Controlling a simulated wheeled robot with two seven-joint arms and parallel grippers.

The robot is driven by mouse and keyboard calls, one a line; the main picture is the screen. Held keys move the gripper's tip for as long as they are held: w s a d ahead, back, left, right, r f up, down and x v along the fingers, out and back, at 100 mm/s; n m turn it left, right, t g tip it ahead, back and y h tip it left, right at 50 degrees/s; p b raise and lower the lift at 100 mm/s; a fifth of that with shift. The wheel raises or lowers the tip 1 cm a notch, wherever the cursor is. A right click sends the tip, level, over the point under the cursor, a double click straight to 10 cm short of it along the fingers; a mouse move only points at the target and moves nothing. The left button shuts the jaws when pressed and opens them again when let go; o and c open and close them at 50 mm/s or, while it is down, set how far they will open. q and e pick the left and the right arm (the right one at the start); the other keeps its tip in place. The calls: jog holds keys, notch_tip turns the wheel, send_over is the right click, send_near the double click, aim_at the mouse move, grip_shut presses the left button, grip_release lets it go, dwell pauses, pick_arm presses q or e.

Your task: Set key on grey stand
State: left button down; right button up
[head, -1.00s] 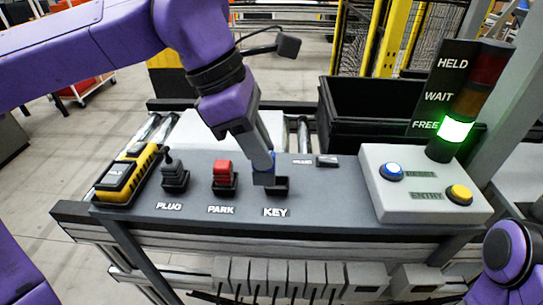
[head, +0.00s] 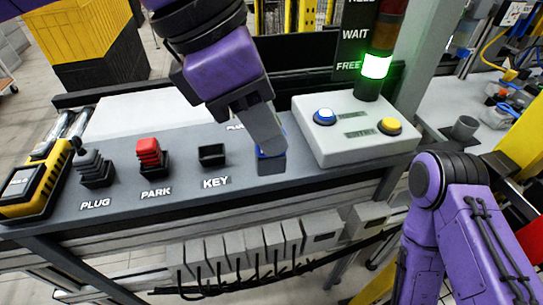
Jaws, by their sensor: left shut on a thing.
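My left gripper (head: 268,143) points down over the right part of the dark console and is shut. A small blue piece (head: 262,154) shows at its fingertips, probably the key, mostly hidden by the fingers. I cannot tell whether it touches the console. The black square holder (head: 212,155) above the KEY label looks empty. A grey round cup-like stand (head: 464,127) is on the light table at the right, well apart from the left gripper. My right arm shows at the right, but its gripper is out of view.
The red PARK piece (head: 149,153) and black PLUG piece (head: 95,168) stand left of the KEY holder. A light grey button box (head: 350,150) with blue and yellow buttons lies between the left gripper and the stand. Beside it rises a stack light (head: 376,66), lit green at FREE.

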pick_arm(q)
jog(key=w+f+p, duration=0.3)
jog(key=w, duration=0.7)
jog(key=shift+n, duration=0.3)
jog(key=w+f, duration=0.1)
jog(key=f, duration=0.2)
jog(key=w+f, duration=0.1)
jog(key=f, duration=0.1)
jog(key=w+f+p, duration=0.1)
jog(key=w+f, duration=0.1)
jog(key=f, duration=0.1)
jog(key=shift+w+a+f, duration=0.1)
jog(key=shift+a+f, duration=0.15)
jog(key=shift+f, duration=0.2)
jog(key=shift+f, duration=0.1)
jog(key=c, duration=1.4)
grip_release()
jog(key=shift+f, duration=0.1)
jog(key=o, duration=0.4)
